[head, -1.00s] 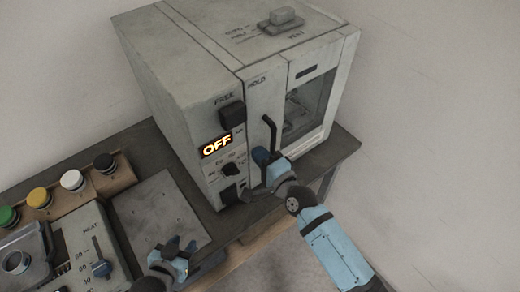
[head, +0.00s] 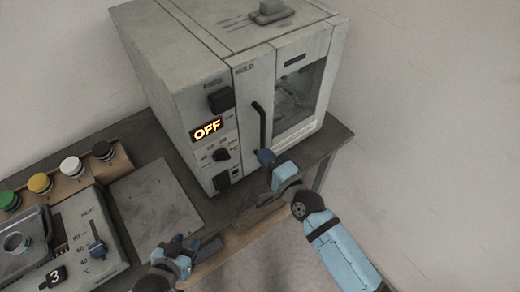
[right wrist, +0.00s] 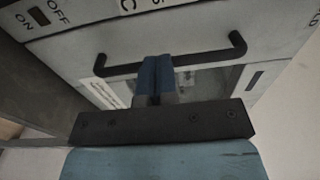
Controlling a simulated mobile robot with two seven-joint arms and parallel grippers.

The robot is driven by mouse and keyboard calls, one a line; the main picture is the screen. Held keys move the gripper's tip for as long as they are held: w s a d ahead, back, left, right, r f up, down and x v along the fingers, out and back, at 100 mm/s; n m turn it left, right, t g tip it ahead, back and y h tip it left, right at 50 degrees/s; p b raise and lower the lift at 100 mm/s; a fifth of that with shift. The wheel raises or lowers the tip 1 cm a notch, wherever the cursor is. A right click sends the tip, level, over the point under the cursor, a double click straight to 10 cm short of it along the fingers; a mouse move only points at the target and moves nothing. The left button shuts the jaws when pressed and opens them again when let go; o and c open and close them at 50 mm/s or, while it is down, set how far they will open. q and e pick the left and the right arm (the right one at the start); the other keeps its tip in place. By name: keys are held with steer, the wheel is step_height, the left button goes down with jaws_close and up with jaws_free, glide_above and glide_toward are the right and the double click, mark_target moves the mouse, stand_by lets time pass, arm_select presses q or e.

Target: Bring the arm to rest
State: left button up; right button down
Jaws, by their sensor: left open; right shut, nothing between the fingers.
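My right arm reaches in from the lower right in the head view. Its gripper (head: 265,157) is shut and empty, beside the lower end of the black door handle (head: 258,125) on the grey oven-like cabinet (head: 180,80). In the right wrist view the blue fingers (right wrist: 155,66) are together, and the handle (right wrist: 205,58) runs across behind their tips. I cannot tell whether they touch it. The cabinet door (head: 298,100) looks closed. My left gripper (head: 188,248) is open and empty, near the table's front edge below the flat grey plate (head: 155,212).
The cabinet's display (head: 207,130) reads OFF. Green, yellow, white and black buttons (head: 70,168) line the back left. A slider panel (head: 92,238) and a metal fixture (head: 18,245) stand at the left. The floor right of the table is clear.

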arm_select(q)
steer(key=shift+w+f+b, duration=0.5)
steer(key=shift+f+b, duration=0.05)
steer(key=shift+f, duration=0.15)
arm_select(e)
steer(key=v, duration=0.7)
steer(key=shift+d+f, duration=0.2)
arm_select(q)
steer(key=shift+a, duration=0.1)
steer(key=shift+s+a+r+p, duration=0.1)
steer(key=shift+a+r+p, duration=0.15)
steer(key=shift+r+p, duration=0.45)
arm_select(e)
steer(key=s+d+f+n+g+h, duration=0.4)
steer(key=s+d+f+n+h, duration=0.3)
steer(key=s+d+f+n, duration=0.4)
step_height(320, 180, down, 3)
steer(key=d+n, duration=0.2)
steer(key=n, duration=0.1)
steer(key=shift+s, duration=0.2)
arm_select(q)
steer(key=shift+d, duration=0.15)
